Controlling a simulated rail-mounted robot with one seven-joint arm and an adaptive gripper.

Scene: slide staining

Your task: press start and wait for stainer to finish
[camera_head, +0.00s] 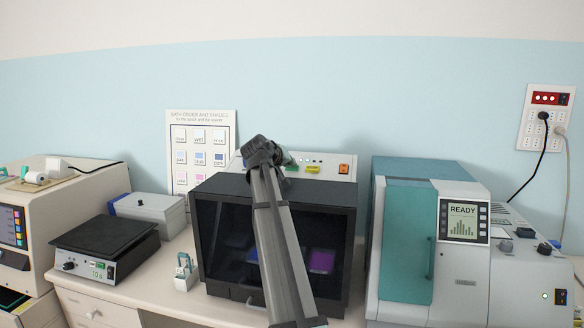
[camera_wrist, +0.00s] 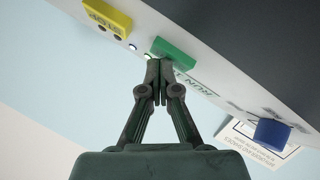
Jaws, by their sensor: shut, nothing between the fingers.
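The stainer (camera_head: 212,258) is a dark box with a glass front and a pale control panel (camera_head: 327,161) along its top back. My arm reaches up across its front to the panel. In the wrist view my gripper (camera_wrist: 161,82) is shut and empty, its fingertips at the lower edge of the green button (camera_wrist: 176,53) beside the word RUN. I cannot tell whether they touch or press it. A yellow STOP button (camera_wrist: 107,18) is at the upper left and a blue button (camera_wrist: 271,132) at the lower right. Purple and blue shapes show behind the glass, partly hidden by my arm.
A teal-and-white machine (camera_head: 407,245) with a READY screen (camera_head: 462,221) stands close on the right. A black-topped plate device (camera_head: 104,246), a grey box (camera_head: 152,210) and a beige instrument (camera_head: 80,190) are on the left. A chart (camera_head: 203,115) is behind on the wall.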

